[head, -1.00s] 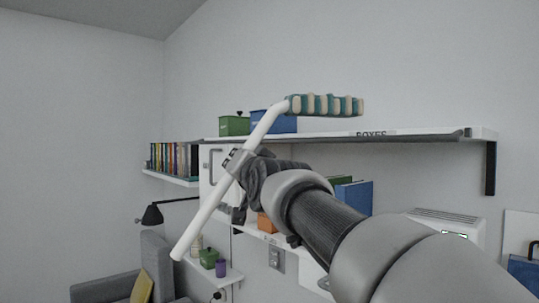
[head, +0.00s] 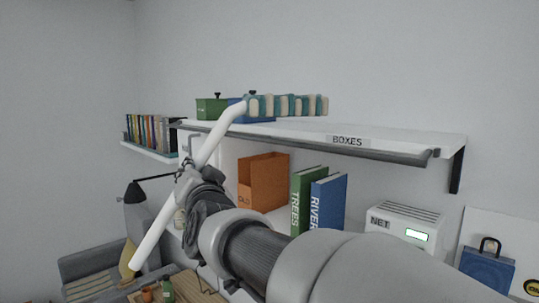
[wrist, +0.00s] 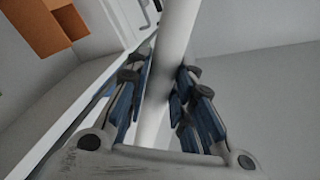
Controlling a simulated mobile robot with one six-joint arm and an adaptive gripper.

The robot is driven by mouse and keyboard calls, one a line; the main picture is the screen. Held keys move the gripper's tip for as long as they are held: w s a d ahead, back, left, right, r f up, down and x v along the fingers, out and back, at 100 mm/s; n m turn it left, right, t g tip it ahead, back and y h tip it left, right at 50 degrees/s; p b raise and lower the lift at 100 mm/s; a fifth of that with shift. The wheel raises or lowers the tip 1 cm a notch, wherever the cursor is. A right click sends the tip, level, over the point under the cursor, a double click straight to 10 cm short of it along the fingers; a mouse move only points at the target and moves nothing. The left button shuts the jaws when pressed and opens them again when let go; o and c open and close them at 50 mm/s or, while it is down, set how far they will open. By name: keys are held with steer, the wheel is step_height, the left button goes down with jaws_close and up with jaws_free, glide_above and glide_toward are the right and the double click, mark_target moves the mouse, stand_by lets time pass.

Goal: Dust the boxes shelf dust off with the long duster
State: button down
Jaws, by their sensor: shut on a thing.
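The long duster has a white handle (head: 155,230) that rises to a striped teal and cream head (head: 290,105). In the head view the duster head shows over the left part of the shelf labelled BOXES (head: 400,138), in front of the blue box (head: 262,119). I cannot tell whether it touches the shelf top. My gripper (head: 190,180) is shut on the handle. The wrist view shows the handle (wrist: 176,40) between the fingers. A green box (head: 211,108) stands at the shelf's left end. I cannot make out dust on the shelf.
Below the shelf stand an orange file box (head: 264,181), a green book (head: 308,195), a blue book (head: 328,203) and a white NET device (head: 402,228). A row of books (head: 152,132) sits on a lower shelf at left. The shelf's right part is clear.

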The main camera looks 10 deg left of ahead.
steer(key=s+a+p, duration=0.6)
steer(key=s+a, duration=0.2)
steer(key=s, duration=0.2)
steer(key=shift+s+a+p, duration=0.2)
steer(key=shift+s+p, duration=0.15)
